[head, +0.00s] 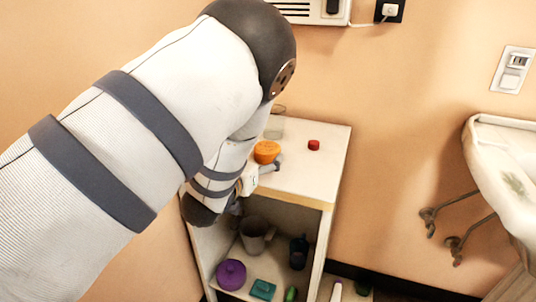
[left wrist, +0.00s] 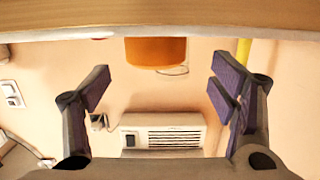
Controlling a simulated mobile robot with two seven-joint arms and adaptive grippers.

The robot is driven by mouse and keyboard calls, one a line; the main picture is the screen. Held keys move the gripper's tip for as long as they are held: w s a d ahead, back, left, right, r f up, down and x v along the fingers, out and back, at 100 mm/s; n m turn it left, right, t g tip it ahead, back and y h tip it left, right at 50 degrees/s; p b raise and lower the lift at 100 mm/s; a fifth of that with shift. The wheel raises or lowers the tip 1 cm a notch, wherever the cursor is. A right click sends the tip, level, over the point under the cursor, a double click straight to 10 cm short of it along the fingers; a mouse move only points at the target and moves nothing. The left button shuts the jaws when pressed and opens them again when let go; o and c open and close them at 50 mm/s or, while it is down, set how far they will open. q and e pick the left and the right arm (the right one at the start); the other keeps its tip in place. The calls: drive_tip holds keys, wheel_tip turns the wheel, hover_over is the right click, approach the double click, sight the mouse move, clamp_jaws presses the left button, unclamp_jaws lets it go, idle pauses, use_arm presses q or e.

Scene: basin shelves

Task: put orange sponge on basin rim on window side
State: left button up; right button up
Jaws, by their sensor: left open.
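The orange sponge (head: 266,151), a short rounded block, sits on the white shelf unit's top (head: 300,180). In the left wrist view, which is upside down, the sponge (left wrist: 155,50) shows ahead between the fingers, near the middle. My left gripper (head: 264,170) is at the shelf top's front edge, close to the sponge, partly hidden by my arm. Its fingers (left wrist: 160,78) are spread wide with nothing between them. The white basin (head: 480,135) is on the wall at the far right, partly cut off. No window is visible. My right gripper is not in view.
A small red thing (head: 314,145) lies right of the sponge and a clear glass (head: 275,127) stands behind. The shelf below holds a grey mug (head: 254,236), a purple pot (head: 231,274) and a dark bottle (head: 299,252). Metal brackets (head: 453,245) stick out under the basin.

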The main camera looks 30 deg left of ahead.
sight(267, 145)
use_arm(q)
drive_tip(key=x, duration=0.5)
drive_tip(key=shift+w+d+b, duration=0.1)
drive_tip(key=shift+w+b, duration=0.2)
drive_tip(key=shift+w, duration=0.1)
drive_tip(key=c, duration=1)
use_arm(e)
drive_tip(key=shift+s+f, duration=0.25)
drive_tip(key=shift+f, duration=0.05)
